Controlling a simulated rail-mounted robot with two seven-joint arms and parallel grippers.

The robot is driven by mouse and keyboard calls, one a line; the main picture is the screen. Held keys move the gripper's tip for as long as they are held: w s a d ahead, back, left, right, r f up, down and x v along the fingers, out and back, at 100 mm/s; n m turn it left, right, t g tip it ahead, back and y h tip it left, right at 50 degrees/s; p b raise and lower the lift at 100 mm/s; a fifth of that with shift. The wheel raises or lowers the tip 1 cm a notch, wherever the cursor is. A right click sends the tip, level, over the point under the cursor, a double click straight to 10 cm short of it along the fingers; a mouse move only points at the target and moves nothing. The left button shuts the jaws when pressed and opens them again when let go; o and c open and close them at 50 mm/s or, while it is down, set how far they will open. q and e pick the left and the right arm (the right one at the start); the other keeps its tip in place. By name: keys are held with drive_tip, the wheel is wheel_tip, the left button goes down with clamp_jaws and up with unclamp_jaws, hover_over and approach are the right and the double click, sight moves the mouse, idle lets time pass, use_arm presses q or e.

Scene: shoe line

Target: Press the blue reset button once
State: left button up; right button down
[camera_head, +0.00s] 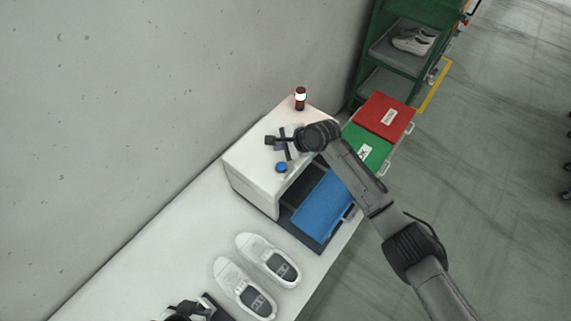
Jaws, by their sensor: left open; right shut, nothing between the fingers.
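The blue reset button (281,168) sits on top of the white cabinet (250,165), near its front edge. My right gripper (275,143) is shut and empty above the cabinet top, just behind the button in the picture. It looks apart from the button, but its height above the top is hard to judge. My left gripper (188,310) is at the bottom edge of the view, by the white shoes, and partly cut off. It is open.
A dark red lamp with a white band (300,98) stands at the cabinet's back corner. A blue panel (322,205), a green panel (368,147) and a red panel (384,116) lie along the front. Two white shoes (268,258) rest on the table. A green rack (382,50) stands behind.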

drive_tip(key=shift+r+m, duration=0.1)
drive_tip(key=shift+m, duration=0.7)
drive_tip(key=shift+w, duration=0.1)
drive_tip(key=shift+f, duration=0.2)
drive_tip(key=b, duration=0.9)
hover_over(281, 167)
wheel_tip(281, 167, down, 6)
drive_tip(key=shift+d+f, duration=0.1)
drive_tip(key=shift+f, duration=1.15)
idle(0.4)
